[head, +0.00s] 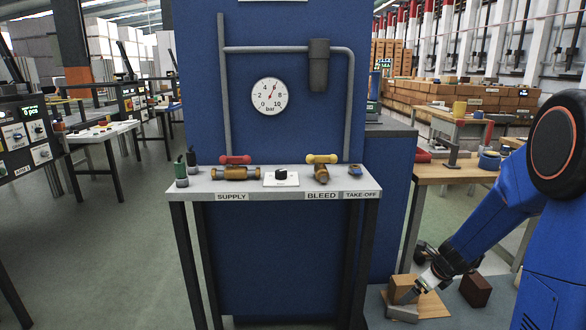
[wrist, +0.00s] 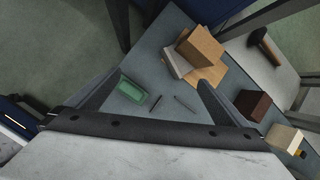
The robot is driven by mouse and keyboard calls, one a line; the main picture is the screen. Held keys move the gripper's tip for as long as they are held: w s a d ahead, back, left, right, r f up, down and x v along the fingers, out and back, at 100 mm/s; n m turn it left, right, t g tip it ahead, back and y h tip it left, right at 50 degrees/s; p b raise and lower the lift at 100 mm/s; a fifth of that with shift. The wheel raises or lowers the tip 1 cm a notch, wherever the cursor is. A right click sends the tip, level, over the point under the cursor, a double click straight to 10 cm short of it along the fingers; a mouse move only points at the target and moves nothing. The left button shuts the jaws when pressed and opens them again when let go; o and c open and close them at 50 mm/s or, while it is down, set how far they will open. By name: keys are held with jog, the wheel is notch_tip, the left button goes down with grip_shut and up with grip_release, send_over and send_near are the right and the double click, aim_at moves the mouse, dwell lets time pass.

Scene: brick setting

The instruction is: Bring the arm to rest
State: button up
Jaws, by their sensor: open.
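My blue arm (head: 505,210) reaches down from the right side of the head view toward a low grey surface. My gripper (head: 412,294) is at its lower end, in front of some blocks. In the wrist view my gripper (wrist: 160,80) has its two dark fingers wide apart, with nothing held between them. How high the fingers are above the surface is hard to tell.
A tan block (wrist: 200,46), a grey block (wrist: 172,60) and a dark brown block (wrist: 252,104) lie near the fingers. The bench (head: 275,187) with red and yellow valves stands in the middle. A wooden table (head: 455,172) is at the right, behind my arm.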

jog(key=s+a+r+n+y, duration=0.1)
jog(key=s+a+r+n, duration=1.1)
jog(key=s+r+n, duration=0.3)
jog(key=s+r+n+h, duration=0.1)
jog(key=s+r+n, duration=0.1)
jog(key=s+n, duration=0.5)
jog(key=s+r+n+h, duration=0.1)
jog(key=s+r+n, duration=0.2)
jog(key=s+n, duration=0.4)
jog(key=s, duration=0.4)
jog(key=shift+s+a+r, duration=0.15)
jog(key=shift+s+r, duration=0.1)
jog(key=shift+r, duration=0.1)
